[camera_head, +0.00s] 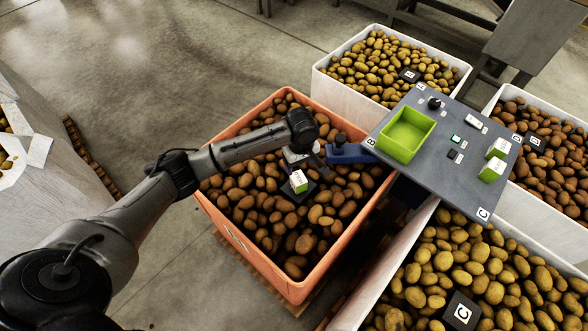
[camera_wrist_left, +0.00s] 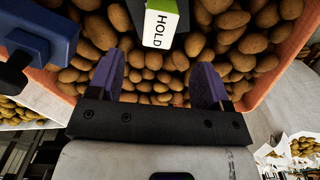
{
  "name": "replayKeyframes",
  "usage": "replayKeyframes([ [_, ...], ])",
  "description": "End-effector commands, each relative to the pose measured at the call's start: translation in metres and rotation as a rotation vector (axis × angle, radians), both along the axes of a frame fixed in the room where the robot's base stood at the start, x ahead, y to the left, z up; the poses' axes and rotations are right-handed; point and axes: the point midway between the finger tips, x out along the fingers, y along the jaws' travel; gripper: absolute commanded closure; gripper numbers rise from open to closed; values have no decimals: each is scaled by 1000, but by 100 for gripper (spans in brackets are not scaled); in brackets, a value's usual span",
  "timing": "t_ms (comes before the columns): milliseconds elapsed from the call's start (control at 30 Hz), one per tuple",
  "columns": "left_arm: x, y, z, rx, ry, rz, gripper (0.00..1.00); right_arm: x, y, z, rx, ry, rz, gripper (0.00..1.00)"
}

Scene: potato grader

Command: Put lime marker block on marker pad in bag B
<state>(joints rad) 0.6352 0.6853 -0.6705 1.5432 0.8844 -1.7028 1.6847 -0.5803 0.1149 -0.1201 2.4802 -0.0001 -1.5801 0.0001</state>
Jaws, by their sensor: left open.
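A lime marker block (camera_head: 299,181) with a white label top stands on the dark marker pad (camera_head: 308,194) among the potatoes in the orange-walled bag B (camera_head: 238,240). In the left wrist view the block (camera_wrist_left: 160,26) reads HOLD, and the dark pad (camera_wrist_left: 184,22) shows beside it. My left gripper (camera_head: 303,158) is just behind the block in the head view. In the left wrist view the gripper (camera_wrist_left: 157,80) is open, with bare potatoes between its fingers; the block is apart from them, near the top edge. My right gripper is not in view.
A blue bracket (camera_head: 350,154) with a dark knob juts over bag B's right side, close to my gripper. A grey panel (camera_head: 455,165) carries a lime tray (camera_head: 382,143) and two more lime-and-white blocks (camera_head: 491,169). White-walled potato bins (camera_head: 340,88) surround it.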

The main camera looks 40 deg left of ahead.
Motion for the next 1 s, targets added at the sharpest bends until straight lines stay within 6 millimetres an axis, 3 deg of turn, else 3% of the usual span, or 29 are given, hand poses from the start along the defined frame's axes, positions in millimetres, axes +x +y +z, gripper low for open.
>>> replayKeyframes([
  [233, -2, -2, 3, -2, 0, -10, 28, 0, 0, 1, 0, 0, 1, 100],
  [367, -17, -23, -14, -16, -8, -123, 28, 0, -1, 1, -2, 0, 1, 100],
  [467, -45, -56, -37, -41, -33, -307, 28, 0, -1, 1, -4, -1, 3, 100],
  [600, -99, -104, -64, -78, -112, -617, 28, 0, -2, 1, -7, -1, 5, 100],
  [700, -140, -128, -73, -84, -182, -808, 28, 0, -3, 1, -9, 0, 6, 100],
  [833, -191, -142, -74, -55, -264, -1004, 28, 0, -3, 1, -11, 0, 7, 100],
  [1000, -247, -138, -64, 34, -315, -1180, 28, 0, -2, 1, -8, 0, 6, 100],
])
